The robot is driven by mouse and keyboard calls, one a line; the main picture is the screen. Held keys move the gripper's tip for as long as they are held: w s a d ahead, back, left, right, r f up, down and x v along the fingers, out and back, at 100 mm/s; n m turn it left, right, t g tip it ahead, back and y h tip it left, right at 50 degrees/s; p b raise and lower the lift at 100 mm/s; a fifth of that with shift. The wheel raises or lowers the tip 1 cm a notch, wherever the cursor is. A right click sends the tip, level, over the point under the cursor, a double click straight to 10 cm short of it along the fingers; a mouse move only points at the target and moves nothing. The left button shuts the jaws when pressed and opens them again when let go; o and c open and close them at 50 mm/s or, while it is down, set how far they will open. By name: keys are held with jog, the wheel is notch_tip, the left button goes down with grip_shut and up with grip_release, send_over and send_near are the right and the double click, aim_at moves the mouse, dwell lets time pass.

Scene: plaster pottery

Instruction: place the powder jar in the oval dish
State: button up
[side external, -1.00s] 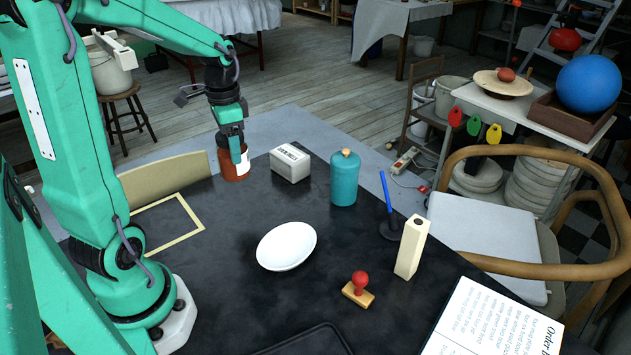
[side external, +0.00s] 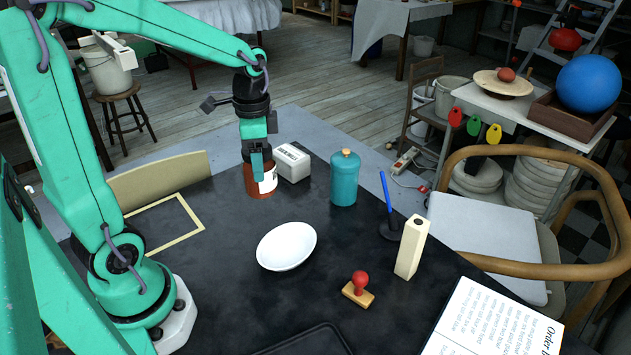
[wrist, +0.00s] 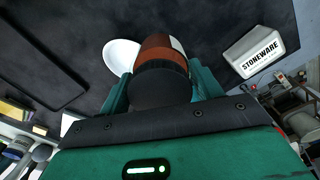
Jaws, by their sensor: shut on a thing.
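The powder jar (side external: 260,184) is reddish brown with a white label. My gripper (side external: 257,165) is shut on it from above, and the jar looks upright. It is at the back of the dark table, close to the white box; I cannot tell whether its base touches the table. In the wrist view the jar (wrist: 160,52) sits between the green fingers (wrist: 160,88), its dark top towards me. The white oval dish (side external: 287,246) lies empty in the middle of the table, nearer the side camera. It also shows partly behind the jar in the wrist view (wrist: 119,54).
The white box (side external: 292,163) stands just right of the jar. A teal canister (side external: 344,180), a blue pen in a stand (side external: 389,228), a cream block (side external: 411,250) and a red-knobbed stamp (side external: 358,289) are to the right. The table between jar and dish is clear.

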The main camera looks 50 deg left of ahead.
jog(key=s+d+m, duration=0.3)
jog(key=d+m, duration=0.1)
jog(key=d, duration=0.5)
jog(key=s+d+m, duration=0.4)
jog(key=d, duration=0.6)
jog(key=shift+r, duration=0.25)
jog(key=w+a+f, duration=0.6)
jog(key=a+f, duration=0.1)
jog(key=a, duration=0.2)
jog(key=shift+w+a, duration=0.25)
jog(key=shift+w, duration=0.05)
jog(key=shift+f, duration=0.15)
jog(key=shift+f, duration=1.9)
jog(key=shift+f, duration=0.15)
